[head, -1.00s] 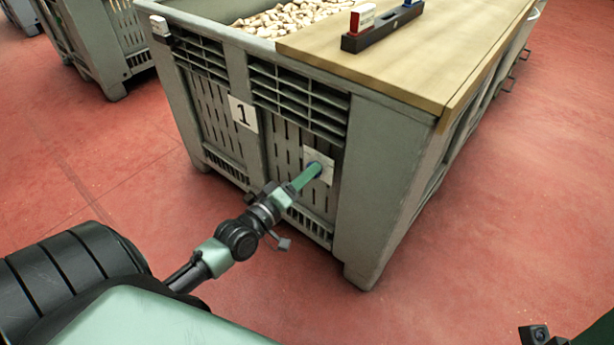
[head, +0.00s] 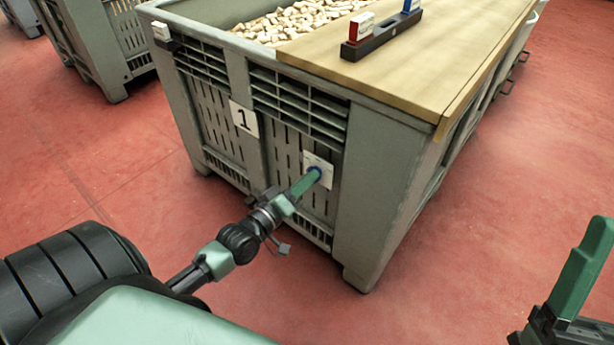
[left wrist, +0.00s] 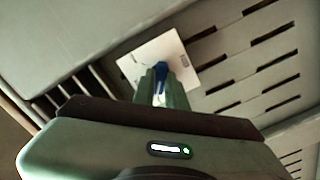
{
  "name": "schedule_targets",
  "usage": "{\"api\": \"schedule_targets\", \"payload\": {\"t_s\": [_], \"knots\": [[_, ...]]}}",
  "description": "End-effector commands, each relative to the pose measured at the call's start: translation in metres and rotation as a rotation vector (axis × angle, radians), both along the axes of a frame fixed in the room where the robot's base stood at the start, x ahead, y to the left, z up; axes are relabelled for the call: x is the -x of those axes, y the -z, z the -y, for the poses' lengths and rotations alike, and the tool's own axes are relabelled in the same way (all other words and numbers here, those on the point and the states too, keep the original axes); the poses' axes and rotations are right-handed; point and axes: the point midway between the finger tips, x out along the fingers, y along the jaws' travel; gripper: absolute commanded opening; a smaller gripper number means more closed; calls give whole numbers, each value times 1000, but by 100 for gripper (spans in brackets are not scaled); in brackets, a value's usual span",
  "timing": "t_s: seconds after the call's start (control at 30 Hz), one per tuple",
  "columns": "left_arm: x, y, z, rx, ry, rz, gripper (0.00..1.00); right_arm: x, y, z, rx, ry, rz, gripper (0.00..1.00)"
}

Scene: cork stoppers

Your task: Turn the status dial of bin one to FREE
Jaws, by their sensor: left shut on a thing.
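Bin one (head: 390,180) is a large grey slatted crate with a "1" label (head: 243,118) on its front. A white plate (head: 318,158) on that front carries the small blue dial (head: 315,172). My left gripper (head: 311,178) is shut on the dial. In the left wrist view the left gripper's fingers (left wrist: 161,86) sit around the blue dial (left wrist: 161,72), against the tilted-looking white plate (left wrist: 188,62). The plate's markings are too small to read, and the fingers hide much of the dial. My right gripper (head: 580,270) is partly in view at the lower right, away from the bin.
A wooden board (head: 420,65) covers part of the bin's top and bears a dark holder (head: 385,33) with red-white and blue pieces. Cork stoppers (head: 290,22) fill the open part. Another grey bin (head: 90,50) stands at the back left. The red floor (head: 490,220) to the right is clear.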

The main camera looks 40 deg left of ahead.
Motion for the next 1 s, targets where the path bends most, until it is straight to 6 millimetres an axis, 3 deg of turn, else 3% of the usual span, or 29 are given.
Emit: {"api": "schedule_targets", "payload": {"t_s": [0.2,0.47,0.67,0.8,1.0], "knots": [[0,-4,0,-144,0,8,0,-56,44,-8,114,21,-380,68],[0,-3,0,-324,0,23,0,-85,127,-4,240,45,-837,68],[0,-3,0,-467,-1,34,0,-76,194,8,326,62,-1180,68],[0,-3,0,-569,0,43,0,-56,235,18,378,71,-1403,68],[0,-2,0,-704,0,54,0,-17,277,35,437,82,-1675,68]]}}
